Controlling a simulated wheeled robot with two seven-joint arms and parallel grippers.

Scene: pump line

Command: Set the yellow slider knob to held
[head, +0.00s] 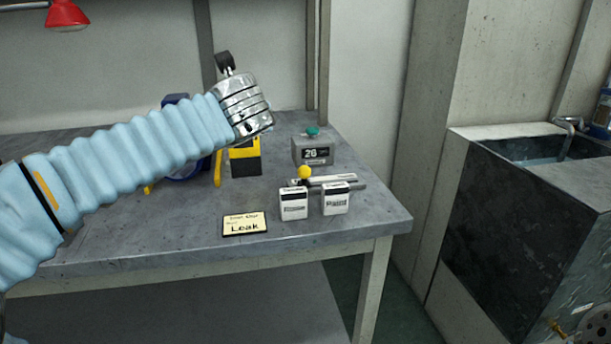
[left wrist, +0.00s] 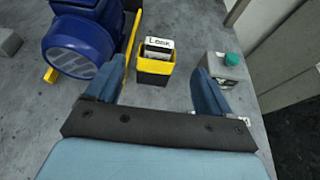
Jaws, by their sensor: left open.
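The yellow slider knob (head: 305,172) is a small ball at the left end of a pale slider rail (head: 345,184) on the grey workbench in the head view. Two small white boxes with dark tops stand in front of the rail and hide part of it. I see no readable "held" mark. My left arm reaches in from the left, its metal wrist above the bench, left of and higher than the knob. My left gripper (left wrist: 158,80) shows two blue fingers spread wide with nothing between them in the left wrist view. The knob is not visible there. My right gripper is not in view.
A white box marked "Paint" (head: 336,201) and another white box (head: 293,206) stand close before the knob. A "Leak" card (head: 244,224) lies in front. A grey box with a green button (head: 312,149), a yellow-black holder (left wrist: 154,74) and a blue motor (left wrist: 80,45) stand behind.

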